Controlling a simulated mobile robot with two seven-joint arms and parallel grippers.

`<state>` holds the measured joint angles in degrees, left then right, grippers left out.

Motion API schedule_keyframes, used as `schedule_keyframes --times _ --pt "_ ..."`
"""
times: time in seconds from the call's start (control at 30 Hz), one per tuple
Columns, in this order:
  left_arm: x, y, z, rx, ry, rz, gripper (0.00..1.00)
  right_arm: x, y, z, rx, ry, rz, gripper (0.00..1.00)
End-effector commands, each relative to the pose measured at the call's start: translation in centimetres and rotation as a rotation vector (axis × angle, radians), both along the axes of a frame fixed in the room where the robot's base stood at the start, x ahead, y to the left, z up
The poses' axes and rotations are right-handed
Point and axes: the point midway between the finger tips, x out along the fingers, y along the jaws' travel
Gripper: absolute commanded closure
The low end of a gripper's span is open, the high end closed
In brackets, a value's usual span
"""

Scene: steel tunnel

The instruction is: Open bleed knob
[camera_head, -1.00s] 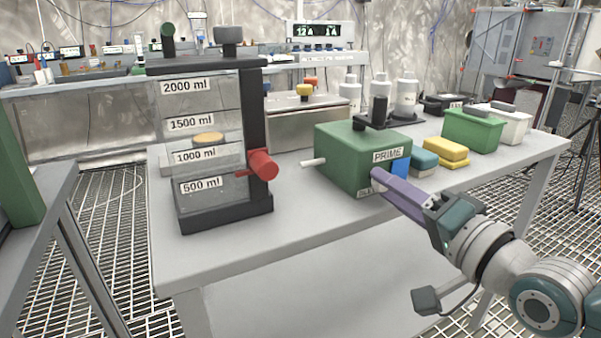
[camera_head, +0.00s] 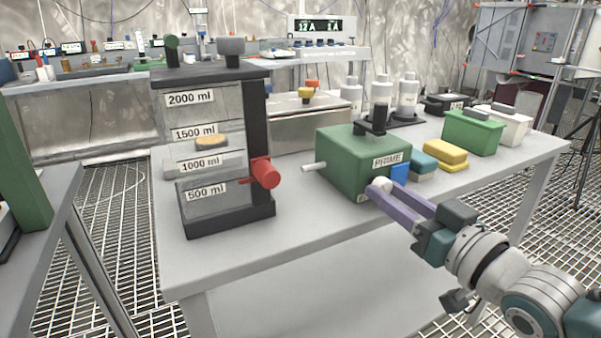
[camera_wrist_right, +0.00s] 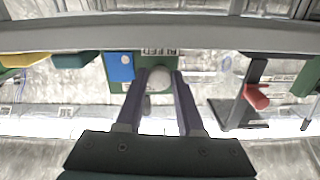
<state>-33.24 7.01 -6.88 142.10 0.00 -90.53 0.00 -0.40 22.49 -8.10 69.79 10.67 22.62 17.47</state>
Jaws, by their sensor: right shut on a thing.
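The green box (camera_head: 352,158) with a PRIME label stands on the grey table. The bleed knob (camera_head: 381,185) is a pale round knob low on its front face. It also shows in the right wrist view (camera_wrist_right: 159,79), between my fingertips. My right gripper (camera_head: 384,191) comes in from the lower right, its purple fingers on either side of the knob and shut on it. In the right wrist view the fingers (camera_wrist_right: 159,88) point straight at the box. The label by the knob is mostly hidden. My left gripper is not in view.
A blue block (camera_head: 400,172) sits right beside the knob. A white rod (camera_head: 314,167) sticks out of the box's left side. The clear tank (camera_head: 210,150) with a red valve handle (camera_head: 265,172) stands to the left. The table front between them is clear.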

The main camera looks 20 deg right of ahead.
Motion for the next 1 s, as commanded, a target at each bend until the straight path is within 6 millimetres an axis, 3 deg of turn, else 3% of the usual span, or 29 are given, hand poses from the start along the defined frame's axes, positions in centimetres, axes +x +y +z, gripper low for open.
schedule_keyframes --times 0.6,1.0 --pt "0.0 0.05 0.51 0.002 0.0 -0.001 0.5 0.06 -0.11 0.17 -0.553 -0.047 0.0 1.0" --pt "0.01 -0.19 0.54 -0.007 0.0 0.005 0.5 0.05 -0.16 0.21 -0.754 -0.064 0.0 1.0"
